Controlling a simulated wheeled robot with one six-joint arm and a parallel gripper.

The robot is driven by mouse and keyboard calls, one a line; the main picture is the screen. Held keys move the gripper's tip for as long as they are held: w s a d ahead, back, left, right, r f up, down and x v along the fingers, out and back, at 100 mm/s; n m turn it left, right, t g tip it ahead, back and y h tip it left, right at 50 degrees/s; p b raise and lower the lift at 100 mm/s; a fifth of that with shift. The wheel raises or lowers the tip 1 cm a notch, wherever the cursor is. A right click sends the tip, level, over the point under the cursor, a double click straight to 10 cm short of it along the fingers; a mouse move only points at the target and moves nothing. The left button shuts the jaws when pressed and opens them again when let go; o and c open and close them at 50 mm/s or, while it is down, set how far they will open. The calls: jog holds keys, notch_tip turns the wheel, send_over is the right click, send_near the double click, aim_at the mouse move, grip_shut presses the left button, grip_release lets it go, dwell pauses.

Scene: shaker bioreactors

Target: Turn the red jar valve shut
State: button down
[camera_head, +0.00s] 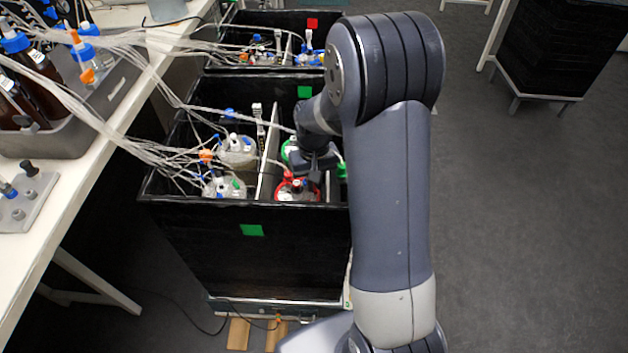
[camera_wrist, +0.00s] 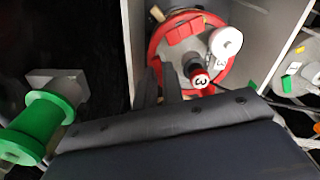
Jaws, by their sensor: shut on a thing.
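The red-lidded jar (camera_head: 297,191) stands in the front right compartment of the black box. In the wrist view its red lid (camera_wrist: 176,36) carries a white round fitting (camera_wrist: 225,42) and a dark-red port marked 3 (camera_wrist: 198,74). My gripper (camera_head: 313,172) is lowered over this jar. Its two dark fingers (camera_wrist: 160,76) reach the left edge of the lid, close together, shut on a part of the red valve there. The fingers hide most of the valve, so its handle angle cannot be told.
Jars with clear tops (camera_head: 238,150) and many tubes fill the left compartment beyond the white divider (camera_head: 268,165). A green spool-shaped fitting (camera_wrist: 35,128) is beside my gripper.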

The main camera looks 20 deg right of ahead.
jog(key=c, duration=1.5)
grip_release()
notch_tip(320, 180, up, 11)
jog(key=shift+f+p, duration=0.1)
jog(key=shift+p, duration=0.35)
jog(key=shift+c, duration=0.3)
